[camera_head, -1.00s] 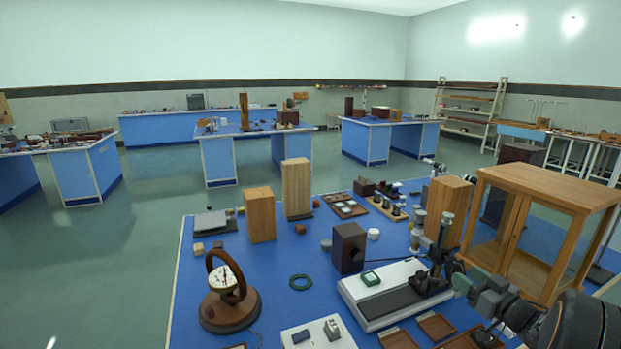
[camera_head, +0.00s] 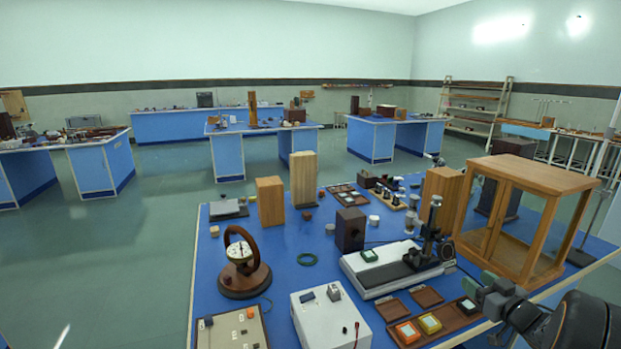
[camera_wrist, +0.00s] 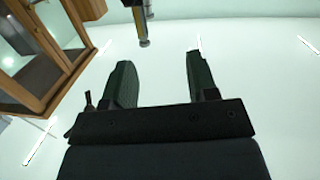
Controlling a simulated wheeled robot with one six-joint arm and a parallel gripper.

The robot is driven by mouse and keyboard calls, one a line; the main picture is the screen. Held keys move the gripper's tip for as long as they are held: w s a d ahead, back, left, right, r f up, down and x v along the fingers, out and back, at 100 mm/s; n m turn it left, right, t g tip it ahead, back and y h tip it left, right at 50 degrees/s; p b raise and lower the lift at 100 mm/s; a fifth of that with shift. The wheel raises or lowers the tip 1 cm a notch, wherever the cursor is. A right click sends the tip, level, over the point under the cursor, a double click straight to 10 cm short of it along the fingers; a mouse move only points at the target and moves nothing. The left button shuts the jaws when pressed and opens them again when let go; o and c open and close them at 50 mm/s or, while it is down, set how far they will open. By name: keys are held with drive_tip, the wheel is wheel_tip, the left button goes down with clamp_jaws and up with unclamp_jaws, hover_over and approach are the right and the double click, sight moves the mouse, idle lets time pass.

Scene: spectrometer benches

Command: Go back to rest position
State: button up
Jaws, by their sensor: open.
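My gripper (camera_wrist: 160,85) is open in the wrist view, with its two dark green fingers apart and nothing between them. In the head view my gripper (camera_head: 482,290) is at the lower right, on the end of my dark arm. It appears near the front right edge of the blue-topped bench (camera_head: 285,275), close to a wooden tray (camera_head: 462,322) with small coloured blocks. A metal stand with a dark microscope-like head (camera_head: 432,228) is behind it.
A glazed wooden cabinet (camera_head: 545,177) stands behind my gripper; its frame (camera_wrist: 62,70) shows in the wrist view. A white-and-black instrument base (camera_head: 380,285), a round dial on a wooden stand (camera_head: 243,285) and wooden blocks (camera_head: 271,200) occupy the bench. Open floor (camera_head: 150,240) lies left.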

drive_tip(key=s+d+f+m+g+h, duration=0.3)
drive_tip(key=d+f+m+h, duration=0.15)
drive_tip(key=d+h, duration=0.2)
drive_tip(key=s+a+f+m+g+h, duration=0.2)
drive_tip(key=s+g+h, duration=0.1)
drive_tip(key=s+g, duration=0.25)
drive_tip(key=s+a+r+n+g+y, duration=0.1)
drive_tip(key=s+a, duration=0.3)
drive_tip(key=a, duration=0.6)
drive_tip(key=s+a+r+n+g+y+p, duration=0.1)
drive_tip(key=s+a+r, duration=0.3)
drive_tip(key=a, duration=0.6)
drive_tip(key=s+a+r+n+g+y+p, duration=0.1)
drive_tip(key=s+a+r+g+y, duration=0.1)
drive_tip(key=a, duration=0.8)
drive_tip(key=shift+s+a+r+y, duration=0.2)
drive_tip(key=shift+s+y, duration=0.65)
drive_tip(key=shift+s, duration=0.4)
